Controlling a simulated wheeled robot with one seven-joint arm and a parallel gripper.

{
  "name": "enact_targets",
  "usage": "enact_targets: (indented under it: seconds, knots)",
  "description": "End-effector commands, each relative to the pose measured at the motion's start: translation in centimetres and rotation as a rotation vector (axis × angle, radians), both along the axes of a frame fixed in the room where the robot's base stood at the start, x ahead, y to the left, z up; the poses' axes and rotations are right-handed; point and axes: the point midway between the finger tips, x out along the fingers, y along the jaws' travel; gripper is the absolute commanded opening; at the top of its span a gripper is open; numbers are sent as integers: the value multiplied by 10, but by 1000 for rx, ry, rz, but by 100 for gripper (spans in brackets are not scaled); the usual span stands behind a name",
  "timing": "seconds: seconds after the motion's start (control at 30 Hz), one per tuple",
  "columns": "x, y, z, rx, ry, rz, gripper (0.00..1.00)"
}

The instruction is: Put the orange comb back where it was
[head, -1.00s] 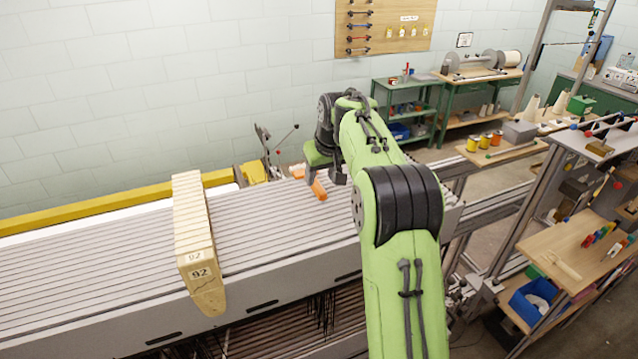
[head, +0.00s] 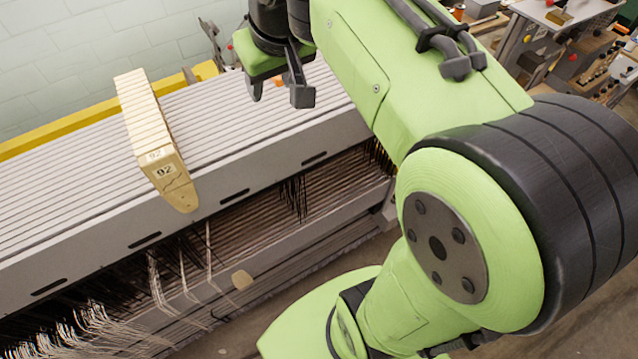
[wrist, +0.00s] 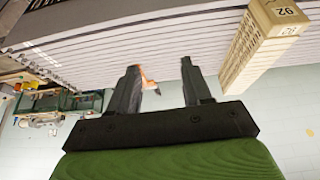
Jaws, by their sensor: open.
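The orange comb (wrist: 149,80) shows in the wrist view as a small orange-brown piece between my fingers, nearer the left one. It appears to lie beyond the fingertips at the edge of the grey slatted top (head: 235,120); whether it touches a finger I cannot tell.
A pale wooden block marked 92 (head: 150,120) lies across the slats, left of my gripper. A yellow beam (head: 60,132) runs along the back by the wall. Dark and pale threads (head: 185,270) hang below the front edge. The slats left of the block are clear.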

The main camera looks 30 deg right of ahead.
Motion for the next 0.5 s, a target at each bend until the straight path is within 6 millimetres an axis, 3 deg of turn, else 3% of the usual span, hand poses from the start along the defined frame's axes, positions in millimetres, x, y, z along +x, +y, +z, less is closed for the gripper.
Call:
enact_targets:
  seconds: [0.03, 0.1, 0.2, 0.33, 0.5]
  knots:
    - [-37, 9, -8, 0, -13, 1, 49]
    - [-82, 17, -27, 5, -26, -2, 49]
    - [-133, 23, -58, 13, -41, -3, 49]
    - [-167, 24, -88, 21, -52, -5, 49]
    - [-173, 24, -95, 23, -50, -6, 49]
